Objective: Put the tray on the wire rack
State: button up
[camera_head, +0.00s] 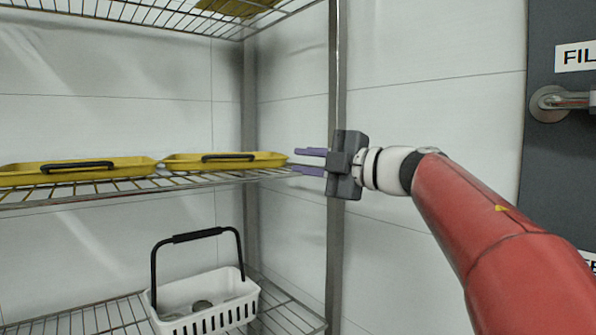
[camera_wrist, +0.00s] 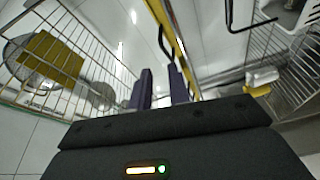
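Two yellow trays with black handles lie on the middle shelf of the wire rack (camera_head: 120,188). The left tray (camera_head: 75,173) is at the left edge of the head view, and the right tray (camera_head: 224,161) is near the rack's right post. My gripper (camera_head: 308,160) is just right of the right tray, with its two purple fingers pointing left toward it. The fingers are apart with nothing between them that I can see. In the wrist view, the fingers (camera_wrist: 159,88) also stand apart, and a yellow tray edge (camera_wrist: 177,45) shows beyond them.
A white basket (camera_head: 208,303) with a black handle stands on the lower shelf. The upper shelf holds something yellow (camera_head: 236,6). The rack's metal post (camera_head: 335,90) is close beside my gripper. A grey door (camera_head: 555,160) with a lever handle is at the right.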

jog(key=shift+s+d, duration=0.1)
jog(key=shift+d, duration=0.05)
jog(key=s+d+m+t+h, duration=0.2)
jog(key=d+m+t+h, duration=0.7)
jog(key=m, duration=0.4)
jog(key=s+d+f+m+g+h, duration=0.2)
jog(key=f+m+h, duration=0.2)
jog(key=f, duration=0.1)
jog(key=s+d+f+m+g+h, duration=0.1)
jog(key=s+d+f+m+h, duration=0.25)
jog(key=f, duration=0.25)
jog(key=s+a+f+m+g+y, duration=0.1)
jog(key=s+a+f+m+g, duration=0.1)
jog(key=s+f+g, duration=0.4)
jog(key=s+a+f+m+g+y, duration=0.1)
jog(key=s+a+f+m+g, duration=0.2)
jog(key=s+f, duration=1.1)
notch_tip(320, 180, down, 8)
jog(key=a+g, duration=0.1)
jog(key=g, duration=0.2)
jog(key=shift+s, duration=0.2)
jog(key=shift+d+r, duration=0.1)
jog(key=shift+r, duration=0.05)
